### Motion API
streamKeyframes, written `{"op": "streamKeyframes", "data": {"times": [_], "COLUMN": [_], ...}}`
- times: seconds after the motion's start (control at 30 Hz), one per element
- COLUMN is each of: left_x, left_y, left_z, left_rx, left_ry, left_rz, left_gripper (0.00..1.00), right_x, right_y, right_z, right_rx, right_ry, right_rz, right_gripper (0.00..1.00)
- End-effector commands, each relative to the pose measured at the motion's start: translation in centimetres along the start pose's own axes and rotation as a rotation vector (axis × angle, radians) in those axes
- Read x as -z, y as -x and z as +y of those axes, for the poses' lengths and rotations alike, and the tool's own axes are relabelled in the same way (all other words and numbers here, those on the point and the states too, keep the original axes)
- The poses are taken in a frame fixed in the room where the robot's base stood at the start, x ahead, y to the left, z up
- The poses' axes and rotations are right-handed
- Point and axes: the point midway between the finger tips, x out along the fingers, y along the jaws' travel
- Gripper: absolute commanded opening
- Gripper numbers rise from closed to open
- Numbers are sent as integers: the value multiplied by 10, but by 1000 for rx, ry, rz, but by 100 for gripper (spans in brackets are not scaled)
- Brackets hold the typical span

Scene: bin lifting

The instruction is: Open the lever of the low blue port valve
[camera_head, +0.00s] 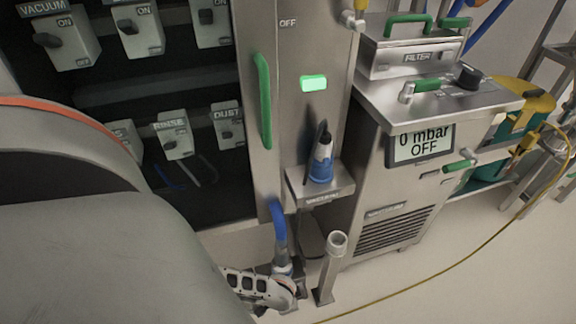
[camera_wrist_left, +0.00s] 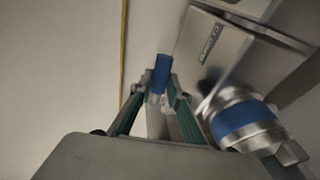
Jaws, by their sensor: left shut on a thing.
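In the left wrist view, the two green-sided fingers of my left gripper (camera_wrist_left: 157,92) are closed about a blue lever (camera_wrist_left: 161,70), whose end stands out beyond the fingertips. A silver round fitting with a blue band (camera_wrist_left: 245,118), apparently the port valve body, sits to the right of the fingers. In the head view, the low port (camera_head: 283,268) shows partly at the bottom, below a blue hose (camera_head: 277,222). My left wrist is beside it and hides much of it; the lever is not clearly visible there. My right gripper is not in view.
A steel post (camera_head: 328,268) stands just right of the port. A vacuum unit (camera_head: 392,180) reading "0 mbar OFF" stands to the right, and a cabinet (camera_head: 278,130) with a green handle is behind. A yellow cable (camera_head: 440,272) crosses the open floor.

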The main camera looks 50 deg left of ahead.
Motion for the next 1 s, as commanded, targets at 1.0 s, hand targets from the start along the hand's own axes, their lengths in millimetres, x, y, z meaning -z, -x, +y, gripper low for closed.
{"op": "streamKeyframes", "data": {"times": [1.0], "left_x": [-8], "left_y": [-24], "left_z": [5], "left_rx": [-1], "left_ry": [81], "left_rz": [405], "left_gripper": [0], "right_x": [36], "right_y": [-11], "right_z": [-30], "right_rx": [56], "right_ry": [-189], "right_rz": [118], "right_gripper": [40]}}
